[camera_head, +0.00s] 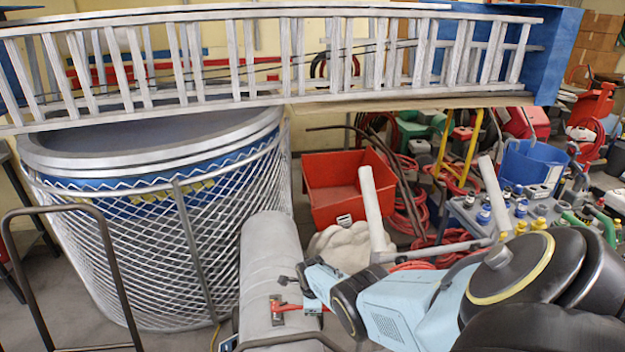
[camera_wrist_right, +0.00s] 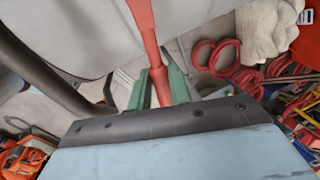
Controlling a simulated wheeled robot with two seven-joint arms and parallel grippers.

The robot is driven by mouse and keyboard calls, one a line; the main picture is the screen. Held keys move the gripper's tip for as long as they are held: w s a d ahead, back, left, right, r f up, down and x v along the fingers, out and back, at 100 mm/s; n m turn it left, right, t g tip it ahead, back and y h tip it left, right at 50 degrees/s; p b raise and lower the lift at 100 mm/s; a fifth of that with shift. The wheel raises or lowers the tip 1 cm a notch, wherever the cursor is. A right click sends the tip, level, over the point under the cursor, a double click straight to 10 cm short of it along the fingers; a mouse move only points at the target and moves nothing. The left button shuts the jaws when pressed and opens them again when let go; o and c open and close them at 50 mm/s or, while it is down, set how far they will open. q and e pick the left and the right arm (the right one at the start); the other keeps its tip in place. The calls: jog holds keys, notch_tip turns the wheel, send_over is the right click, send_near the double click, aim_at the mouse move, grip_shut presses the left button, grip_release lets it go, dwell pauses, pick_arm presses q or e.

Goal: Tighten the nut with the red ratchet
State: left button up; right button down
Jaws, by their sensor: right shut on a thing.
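The red ratchet (camera_head: 289,307) lies across the side of a grey cylinder (camera_head: 268,250) in the head view. Its far end meets a small dark grey fitting (camera_head: 276,311) on the cylinder; I cannot make out the nut there. My right gripper (camera_head: 311,304) is at the ratchet's right end. In the right wrist view the red ratchet handle (camera_wrist_right: 142,25) runs down between the green fingers of my right gripper (camera_wrist_right: 160,88), which is shut on it. The ratchet's head is out of that view. My left gripper is not in view.
A large mesh-sided tub (camera_head: 150,240) stands left of the cylinder, with a ladder (camera_head: 250,60) across the back above it. A dark tubular frame (camera_head: 105,265) is at front left. A red bin (camera_head: 335,190), hoses and a bottle cart (camera_head: 465,215) crowd the right.

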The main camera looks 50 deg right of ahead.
jog(key=w+d+n+b, duration=0.1)
jog(key=n+b, duration=0.1)
jog(key=w+d+n+b, duration=0.1)
jog(key=w+n+b, duration=0.1)
jog(key=shift+d+t+y, duration=0.3)
jog(key=shift+d, duration=0.05)
jog(key=c, duration=2)
grip_release()
grip_shut()
jog(key=s+a+m+p, duration=0.1)
jog(key=p, duration=0.1)
jog(key=s+a+m+p, duration=0.1)
jog(key=m+p, duration=0.1)
jog(key=shift+s+a+r, duration=0.15)
jog(key=shift+s+r, duration=0.05)
jog(key=shift+r, duration=0.05)
jog(key=shift+s+a+m, duration=0.15)
jog(key=shift+s+m, duration=0.05)
jog(key=shift+m, duration=0.2)
jog(key=shift+s+f, duration=0.1)
jog(key=shift+f, duration=0.15)
